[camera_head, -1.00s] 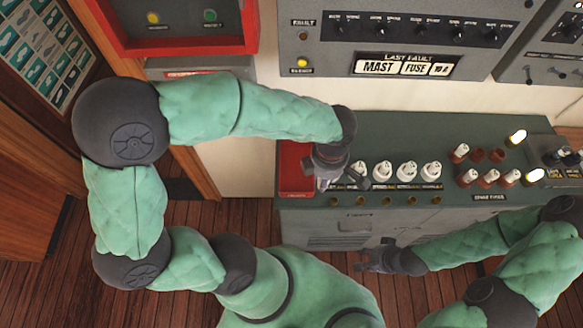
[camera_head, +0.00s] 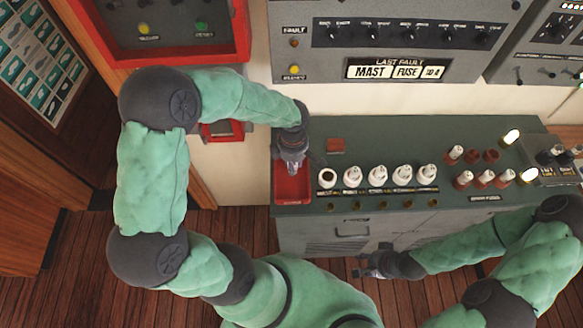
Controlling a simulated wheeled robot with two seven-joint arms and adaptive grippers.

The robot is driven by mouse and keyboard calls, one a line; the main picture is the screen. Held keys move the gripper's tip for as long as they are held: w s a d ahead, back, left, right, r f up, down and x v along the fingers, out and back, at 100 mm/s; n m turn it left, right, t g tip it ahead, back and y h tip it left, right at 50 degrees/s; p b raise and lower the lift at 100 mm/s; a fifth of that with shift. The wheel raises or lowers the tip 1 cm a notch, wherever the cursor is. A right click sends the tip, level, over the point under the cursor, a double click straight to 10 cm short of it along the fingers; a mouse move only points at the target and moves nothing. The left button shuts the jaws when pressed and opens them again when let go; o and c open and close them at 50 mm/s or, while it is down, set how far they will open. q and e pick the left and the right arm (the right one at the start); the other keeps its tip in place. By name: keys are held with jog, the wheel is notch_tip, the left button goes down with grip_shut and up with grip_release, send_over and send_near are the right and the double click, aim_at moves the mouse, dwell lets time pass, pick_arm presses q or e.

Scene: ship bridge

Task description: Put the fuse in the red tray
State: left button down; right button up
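The red tray (camera_head: 292,196) sits at the left end of the grey-green cabinet top. My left gripper (camera_head: 291,166) points down over the tray's back half. Its fingertips are small and dark, and I cannot tell whether they are open or shut. No fuse shows clearly in it. A row of white fuse holders (camera_head: 378,175) stands right of the tray. The leftmost holder (camera_head: 327,178) shows a dark open centre, unlike its white-capped neighbours. My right gripper (camera_head: 370,266) is open and empty, low in front of the cabinet.
Brown-based spare fuses (camera_head: 485,177) stand in sockets at the cabinet's right. The wall panel reads "LAST FAULT MAST FUSE 10 A" (camera_head: 396,69). Lit white lamps (camera_head: 511,136) stand near the right end.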

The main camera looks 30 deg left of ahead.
pick_arm(q)
jog(key=shift+a+f, duration=0.2)
jog(key=shift+f, duration=0.1)
jog(key=shift+w+a+f, duration=0.1)
jog(key=shift+w+f, duration=0.05)
jog(key=shift+f, duration=1.5)
jog(key=shift+f+b, duration=0.15)
jog(key=shift+b, duration=0.15)
jog(key=c, duration=0.9)
grip_release()
jog(key=shift+c, duration=0.2)
notch_tip(320, 180, up, 12)
jog(key=shift+r+p, duration=0.2)
jog(key=shift+p, duration=0.5)
